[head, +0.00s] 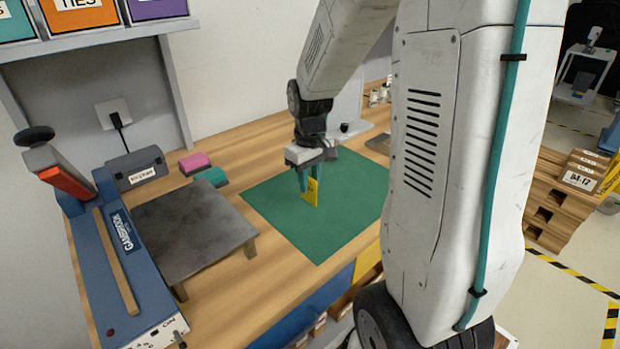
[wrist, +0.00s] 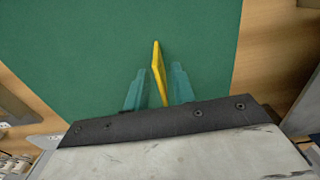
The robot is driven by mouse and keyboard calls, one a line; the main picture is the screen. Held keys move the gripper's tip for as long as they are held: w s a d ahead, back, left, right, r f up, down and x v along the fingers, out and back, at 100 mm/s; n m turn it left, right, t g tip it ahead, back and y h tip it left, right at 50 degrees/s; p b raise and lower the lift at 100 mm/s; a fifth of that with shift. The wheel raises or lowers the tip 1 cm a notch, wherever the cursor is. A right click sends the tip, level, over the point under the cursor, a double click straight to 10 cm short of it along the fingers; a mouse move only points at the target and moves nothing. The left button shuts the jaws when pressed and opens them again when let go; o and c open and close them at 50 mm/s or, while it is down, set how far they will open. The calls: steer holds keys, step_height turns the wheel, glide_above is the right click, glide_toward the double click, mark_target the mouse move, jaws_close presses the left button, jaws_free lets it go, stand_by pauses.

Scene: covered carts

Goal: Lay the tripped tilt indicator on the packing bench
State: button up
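The tilt indicator is a thin yellow plate (head: 311,192) with small dark marks, standing on edge at the green mat on the packing bench (head: 232,312). In the wrist view the plate (wrist: 157,72) shows nearly edge-on, slightly slanted, between my two teal fingers. My gripper (head: 310,178) points down over the mat with its fingers either side of the plate. In the wrist view my gripper (wrist: 159,88) shows green mat between the plate and the left finger, so it looks open. The right finger is very close to the plate; I cannot tell if it touches. The tripped mark is too small to read.
The green mat (head: 275,222) is otherwise bare. Left of it are a dark raised plate (head: 192,232), a blue sealer (head: 125,270), and pink (head: 195,163) and teal (head: 212,177) blocks. Small items stand behind. A labelled carton (head: 585,170) sits on pallets at right.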

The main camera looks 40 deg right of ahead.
step_height(320, 180, up, 12)
steer(key=s+a+r, duration=0.1)
steer(key=s+a, duration=0.6)
steer(key=s, duration=0.3)
steer(key=s+a+r+t, duration=0.1)
steer(key=s+a, duration=0.6)
steer(key=s, duration=0.2)
steer(key=shift+s+a, duration=0.3)
steer(key=shift+s, duration=0.1)
steer(key=shift+r, duration=0.1)
